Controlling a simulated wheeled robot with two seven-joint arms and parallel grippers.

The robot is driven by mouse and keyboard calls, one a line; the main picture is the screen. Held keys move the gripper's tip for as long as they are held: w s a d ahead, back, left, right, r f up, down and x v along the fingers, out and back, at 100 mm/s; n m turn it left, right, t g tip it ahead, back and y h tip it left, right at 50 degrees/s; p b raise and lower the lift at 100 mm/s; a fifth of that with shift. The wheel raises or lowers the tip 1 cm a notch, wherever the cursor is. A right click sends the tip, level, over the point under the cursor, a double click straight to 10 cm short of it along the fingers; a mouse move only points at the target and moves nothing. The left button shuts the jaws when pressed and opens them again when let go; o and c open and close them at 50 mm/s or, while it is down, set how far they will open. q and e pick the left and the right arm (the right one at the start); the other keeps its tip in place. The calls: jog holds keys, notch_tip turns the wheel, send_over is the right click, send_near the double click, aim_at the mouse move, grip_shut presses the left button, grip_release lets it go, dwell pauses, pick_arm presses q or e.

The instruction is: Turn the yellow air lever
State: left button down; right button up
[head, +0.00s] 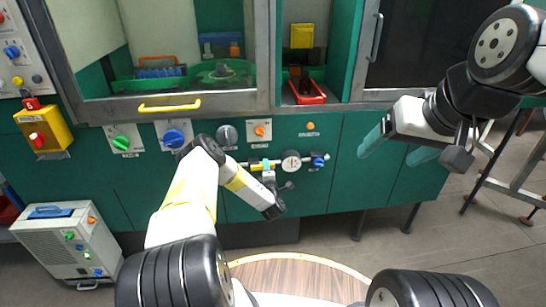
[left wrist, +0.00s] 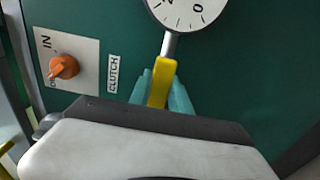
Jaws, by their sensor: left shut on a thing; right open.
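The yellow air lever (left wrist: 160,84) shows in the left wrist view, just below a round white gauge (left wrist: 188,10) on a metal stem. My left gripper (left wrist: 161,94) is shut on the lever, with one teal finger on each side of it. In the head view the gauge (head: 291,161) sits on a pipe on the green cabinet front. My right gripper (head: 391,146) is open and empty, to the right of the gauge and apart from the cabinet fittings.
An orange knob (left wrist: 63,67) marked IN is left of the lever in the left wrist view. In the head view, a blue knob (head: 174,138) and a green knob (head: 121,143) are further left. A blue valve (head: 318,161) is beside the gauge. A round table (head: 290,275) stands in front.

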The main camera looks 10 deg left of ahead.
pick_arm(q)
jog(key=c, duration=1.2)
grip_release()
jog(key=shift+s, duration=0.1)
jog(key=v, duration=0.7)
jog(key=shift+s, duration=0.35)
jog(key=shift+d+r, duration=0.1)
